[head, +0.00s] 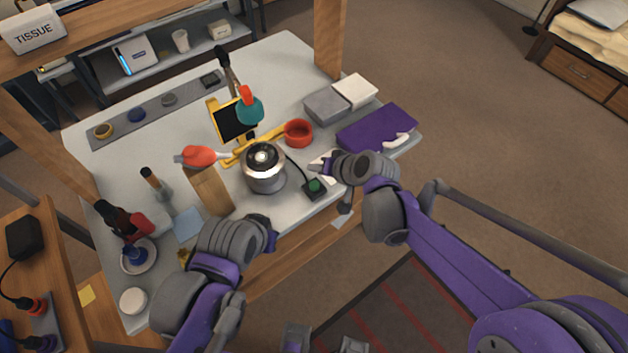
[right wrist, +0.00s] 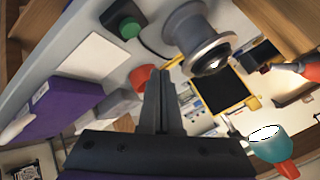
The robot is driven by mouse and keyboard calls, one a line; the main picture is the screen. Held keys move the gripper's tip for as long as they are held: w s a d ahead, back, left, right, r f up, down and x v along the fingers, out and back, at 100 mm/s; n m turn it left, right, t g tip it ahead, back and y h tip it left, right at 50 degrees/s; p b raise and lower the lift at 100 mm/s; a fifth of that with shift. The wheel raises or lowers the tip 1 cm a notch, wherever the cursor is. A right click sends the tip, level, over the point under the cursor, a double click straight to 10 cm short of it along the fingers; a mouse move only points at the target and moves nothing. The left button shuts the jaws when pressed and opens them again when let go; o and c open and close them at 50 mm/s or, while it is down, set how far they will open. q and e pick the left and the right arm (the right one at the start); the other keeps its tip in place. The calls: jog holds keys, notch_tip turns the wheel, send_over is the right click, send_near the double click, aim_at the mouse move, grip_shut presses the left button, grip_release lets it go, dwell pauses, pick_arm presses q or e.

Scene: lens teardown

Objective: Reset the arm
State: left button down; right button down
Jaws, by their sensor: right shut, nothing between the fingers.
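My right gripper (head: 318,168) is above the front right part of the workbench, beside the green button box (head: 314,188). Its two black fingers (right wrist: 161,100) are together and empty in the right wrist view. My left gripper (head: 271,238) is near the bench's front edge; its fingers are mostly hidden by its own wrist. A silver cylindrical device (head: 263,178) stands upright between the two arms, apart from both. It also shows at the top of the right wrist view (right wrist: 192,32).
A wooden block (head: 211,190) stands left of the device. Open floor lies right.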

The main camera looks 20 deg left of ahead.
dwell(0.4)
jog(key=s+d+m+h, duration=0.1)
jog(key=s+d+h, duration=0.1)
jog(key=s+d, duration=0.4)
jog(key=s+d+r+h, duration=0.1)
jog(key=s+d+h, duration=0.2)
jog(key=d, duration=1)
jog(key=s+d+m+h, duration=0.1)
jog(key=s+d+h, duration=0.1)
jog(key=s+d, duration=0.8)
jog(key=shift+r+m+t+h+p, duration=0.3)
jog(key=shift+r, duration=0.05)
jog(key=shift+d, duration=0.1)
